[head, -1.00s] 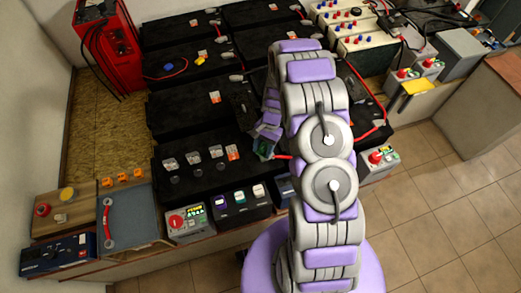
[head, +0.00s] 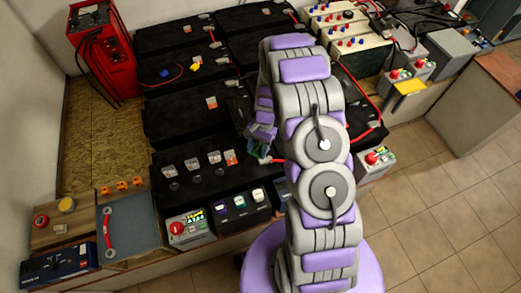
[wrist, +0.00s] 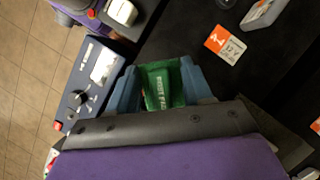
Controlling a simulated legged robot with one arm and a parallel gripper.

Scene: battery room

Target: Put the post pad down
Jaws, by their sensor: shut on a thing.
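The post pad (wrist: 162,84) is a small green packet with white lettering, in the middle of the wrist view. My gripper (wrist: 162,88) is shut on it, with a blue finger on each side. In the head view my gripper (head: 258,150) is left of my arm, over the black battery surface. The pad is too small and dark there to make out clearly. I cannot tell whether it touches the surface under it.
A blue meter box (wrist: 88,83) is left of the gripper in the wrist view. An orange-and-white label (wrist: 226,45) lies on the black surface at right. In the head view, a grey tray (head: 128,224) is at lower left. A red charger (head: 101,45) stands at back left.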

